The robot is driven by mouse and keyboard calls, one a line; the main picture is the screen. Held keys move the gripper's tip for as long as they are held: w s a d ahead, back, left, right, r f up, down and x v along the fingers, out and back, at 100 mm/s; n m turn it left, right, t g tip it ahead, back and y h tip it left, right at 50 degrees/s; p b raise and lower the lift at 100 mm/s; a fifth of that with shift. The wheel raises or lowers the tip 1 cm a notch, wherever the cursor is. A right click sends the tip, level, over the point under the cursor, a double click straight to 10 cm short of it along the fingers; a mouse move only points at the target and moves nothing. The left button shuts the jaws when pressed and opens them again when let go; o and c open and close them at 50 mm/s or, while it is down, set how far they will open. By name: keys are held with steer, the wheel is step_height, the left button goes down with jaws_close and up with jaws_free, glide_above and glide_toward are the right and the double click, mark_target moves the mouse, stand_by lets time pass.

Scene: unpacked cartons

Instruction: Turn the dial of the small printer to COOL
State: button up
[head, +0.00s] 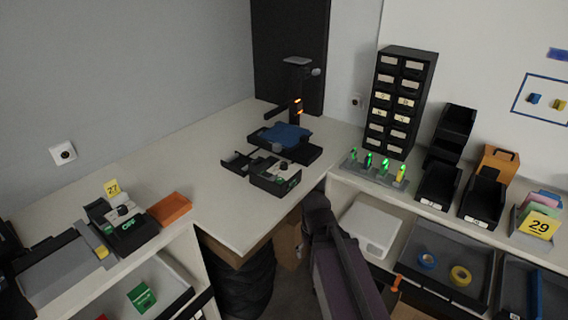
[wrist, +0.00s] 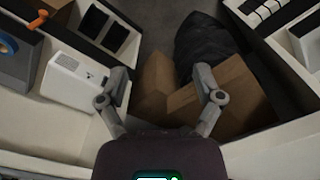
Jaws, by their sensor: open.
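Two small black boxes with a pale top and a dark dial show in the head view. One box (head: 275,177) stands on the corner table, with its dial (head: 282,165) on top; its setting is too small to read. The other box (head: 125,227) stands on the left counter by a yellow 27 tag, with its dial (head: 123,210) and a green label that seems to read OFF. I cannot tell which is the small printer. My gripper (wrist: 160,72) is open and empty in the wrist view, above the floor gap between the counters, apart from both boxes.
Cartons (wrist: 225,95) and a black bag (wrist: 205,45) lie below my gripper. A white box (head: 370,227) stands on the right shelf. A black device with a blue top (head: 286,136) stands behind the corner box.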

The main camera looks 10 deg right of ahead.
mark_target(284, 163)
steer(key=w+a+r+m+p, duration=0.2)
steer(key=w+r+m+p, duration=0.2)
steer(key=w+r+p, duration=0.9)
steer(key=w+a+r+m+p, duration=0.1)
steer(key=w+r+m+p, duration=0.4)
steer(key=w+r+p, duration=0.8)
steer(key=shift+w+a+r, duration=0.35)
steer(key=shift+w+a, duration=0.05)
steer(key=shift+w, duration=0.85)
steer(key=shift+f, duration=0.15)
step_height(284, 163, down, 14)
steer(key=b, duration=1.3)
steer(key=shift+r, duration=0.2)
jaws_close()
